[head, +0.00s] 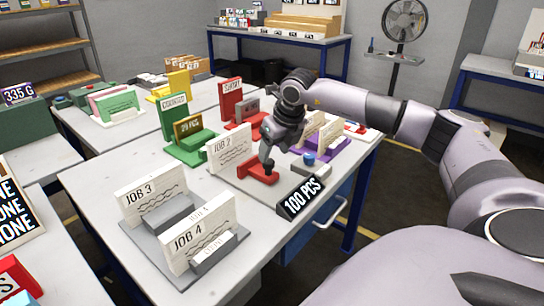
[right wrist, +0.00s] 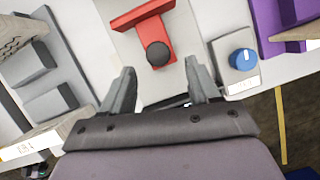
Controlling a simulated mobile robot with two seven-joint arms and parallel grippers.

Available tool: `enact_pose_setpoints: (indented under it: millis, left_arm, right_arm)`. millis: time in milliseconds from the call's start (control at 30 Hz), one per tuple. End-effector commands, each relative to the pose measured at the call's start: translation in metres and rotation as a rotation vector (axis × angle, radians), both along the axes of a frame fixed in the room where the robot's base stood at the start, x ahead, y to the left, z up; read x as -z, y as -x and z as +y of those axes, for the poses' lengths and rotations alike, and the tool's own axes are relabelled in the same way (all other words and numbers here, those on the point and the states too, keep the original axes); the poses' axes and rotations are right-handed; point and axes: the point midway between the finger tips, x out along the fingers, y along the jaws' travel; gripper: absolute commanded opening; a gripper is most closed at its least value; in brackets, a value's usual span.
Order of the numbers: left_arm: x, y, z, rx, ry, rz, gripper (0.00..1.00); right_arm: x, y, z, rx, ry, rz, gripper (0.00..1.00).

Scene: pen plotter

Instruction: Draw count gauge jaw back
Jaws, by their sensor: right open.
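The count gauge's red jaw (head: 256,173) stands on its grey base by the front right part of the table. In the right wrist view the red jaw (right wrist: 141,14) has a crosswise plate and a stem with a round dark knob (right wrist: 158,54). My right gripper (head: 267,160) points down over the jaw in the head view. In the right wrist view the open fingers (right wrist: 158,72) stand apart, with the knob just beyond and between their tips; I see no contact. A dark display (head: 300,197) reads "100 PCS". My left gripper is not in view.
A blue knob (head: 309,160) is close to my right gripper; it also shows in the right wrist view (right wrist: 242,59). A JOB 2 card (head: 230,147) stands beside the jaw. JOB 3 (head: 150,195) and JOB 4 (head: 200,240) cards stand nearer. A purple holder (head: 330,148) is behind.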

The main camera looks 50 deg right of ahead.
Motion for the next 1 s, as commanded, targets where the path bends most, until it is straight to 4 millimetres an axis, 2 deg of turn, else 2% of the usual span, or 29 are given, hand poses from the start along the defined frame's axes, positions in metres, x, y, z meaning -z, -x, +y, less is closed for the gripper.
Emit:
enact_pose_setpoints:
  millis: [100, 267, 1000]
  left_arm:
    - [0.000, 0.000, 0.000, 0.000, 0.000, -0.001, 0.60]
    - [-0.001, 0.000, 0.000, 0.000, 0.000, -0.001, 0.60]
    - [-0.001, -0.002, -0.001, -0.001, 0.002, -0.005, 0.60]
  right_arm:
    - [-0.017, 0.007, 0.001, 0.000, 0.001, -0.001, 0.61]
    - [-0.028, 0.012, 0.001, 0.000, 0.001, 0.000, 0.61]
    - [-0.029, 0.012, 0.001, 0.000, 0.001, 0.001, 0.61]
